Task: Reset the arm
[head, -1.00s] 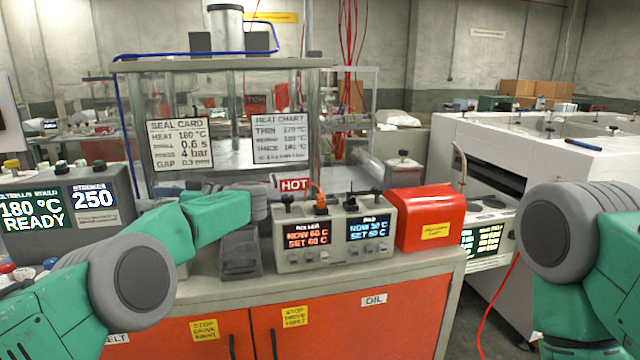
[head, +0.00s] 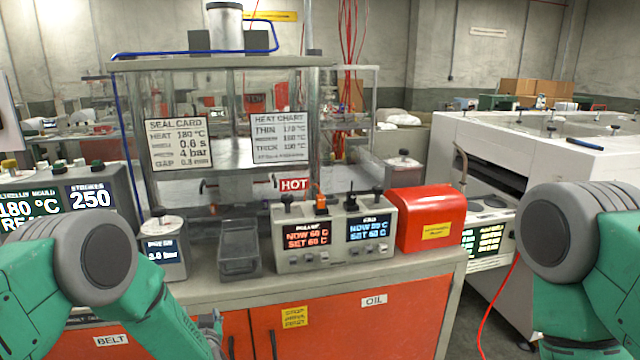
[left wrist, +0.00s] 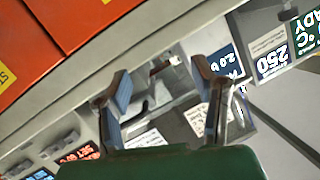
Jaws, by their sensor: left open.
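My left arm (head: 150,305) comes in low from the left in the head view, its forearm pointing down in front of the bench. Its gripper (head: 213,322) barely shows there, beside the red cabinet front. In the left wrist view the left gripper (left wrist: 165,92) is open, its two fingers wide apart with nothing held between them. The bench edge and bench-top items show beyond the fingers. Of my right arm (head: 575,240) only the upper part shows at the right; its gripper is out of view.
On the bench stand a pressure display box (head: 163,250), an open grey tray (head: 239,262), a heater control box (head: 335,235) and a red cover (head: 430,218). A glass-sided press with a HOT sign (head: 293,184) stands behind. The red cabinet (head: 370,330) lies below the bench edge.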

